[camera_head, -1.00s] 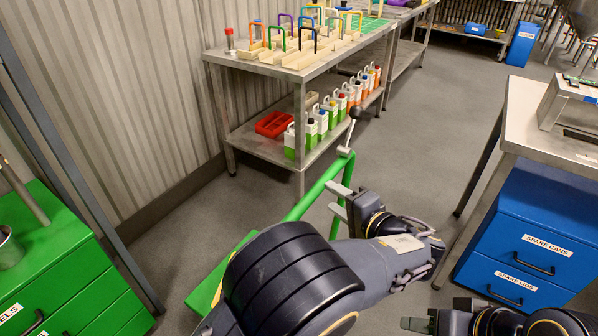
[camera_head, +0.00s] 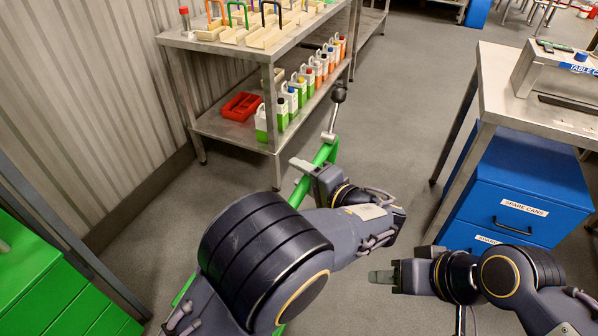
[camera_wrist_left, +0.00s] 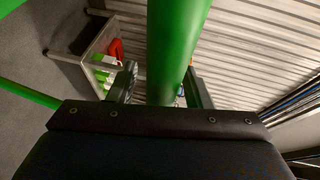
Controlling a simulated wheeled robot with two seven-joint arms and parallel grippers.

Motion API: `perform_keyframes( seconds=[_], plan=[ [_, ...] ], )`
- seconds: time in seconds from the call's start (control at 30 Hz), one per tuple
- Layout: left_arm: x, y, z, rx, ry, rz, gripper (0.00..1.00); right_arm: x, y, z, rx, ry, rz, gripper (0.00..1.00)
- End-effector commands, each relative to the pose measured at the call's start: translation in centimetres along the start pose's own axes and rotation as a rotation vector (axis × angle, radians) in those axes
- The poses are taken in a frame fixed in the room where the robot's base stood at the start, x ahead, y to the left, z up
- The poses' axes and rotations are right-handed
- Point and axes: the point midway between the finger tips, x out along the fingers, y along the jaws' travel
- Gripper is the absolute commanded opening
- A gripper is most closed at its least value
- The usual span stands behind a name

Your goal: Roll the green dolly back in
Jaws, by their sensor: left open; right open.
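The green dolly shows in the head view as a green handle bar (camera_head: 327,154) with a metal lever and black knob (camera_head: 338,92) at its top. Its lower part is mostly hidden behind my left arm. My left gripper (camera_head: 302,176) is open at the handle. In the left wrist view the thick green bar (camera_wrist_left: 178,45) runs between the two open fingers (camera_wrist_left: 160,88); I cannot tell whether they touch it. My right gripper (camera_head: 383,277) is open and empty, low over the floor in front of the blue drawers.
A steel shelf table (camera_head: 215,125) with bottles and a red tray (camera_head: 241,107) stands behind the handle. A steel bench (camera_head: 497,90) and blue drawers (camera_head: 520,190) stand at right. Green drawers (camera_head: 50,290) stand at lower left. The grey floor (camera_head: 400,110) between them is clear.

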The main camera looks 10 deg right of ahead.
Motion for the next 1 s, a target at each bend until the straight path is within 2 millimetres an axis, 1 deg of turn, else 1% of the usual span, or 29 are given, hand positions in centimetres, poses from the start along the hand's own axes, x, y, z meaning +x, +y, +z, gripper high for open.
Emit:
perform_keyframes(
  seconds=[0.03,0.3,0.37,0.4,0.63,0.77,0.87,0.97,1.0],
  plan=[
    [0.0,0.0,0.0,0.0,0.0,0.0,0.45,0.0,0.0,0.0,0.0,0.0,0.0,0.45],
    [0.0,0.0,0.0,0.0,0.0,0.0,0.1,0.0,0.0,0.0,0.0,0.0,0.0,0.45],
    [0.0,0.0,0.0,0.0,0.0,0.0,0.02,0.0,0.0,0.0,0.0,0.0,0.0,0.45],
    [0.0,0.0,0.0,0.0,0.0,0.0,0.0,0.0,0.0,0.0,0.0,0.0,0.0,0.45],
    [0.1,0.0,0.1,0.0,-0.001,0.001,0.0,0.1,0.0,0.0,0.0,0.0,0.0,0.45],
    [0.8,-0.1,0.4,-0.001,-0.002,0.001,0.0,0.4,0.2,0.2,0.0,0.0,0.0,0.45],
    [2.0,-0.2,0.9,0.0,-0.006,0.0,0.0,0.8,0.4,0.4,0.0,0.0,0.0,0.45],
    [3.8,-0.5,1.7,-0.001,-0.007,-0.001,0.0,1.5,0.7,0.7,0.0,0.0,0.0,0.45],
    [4.6,-0.6,2.0,-0.001,-0.008,0.0,0.0,1.8,0.8,0.9,0.0,0.0,0.0,0.45]
  ],
)
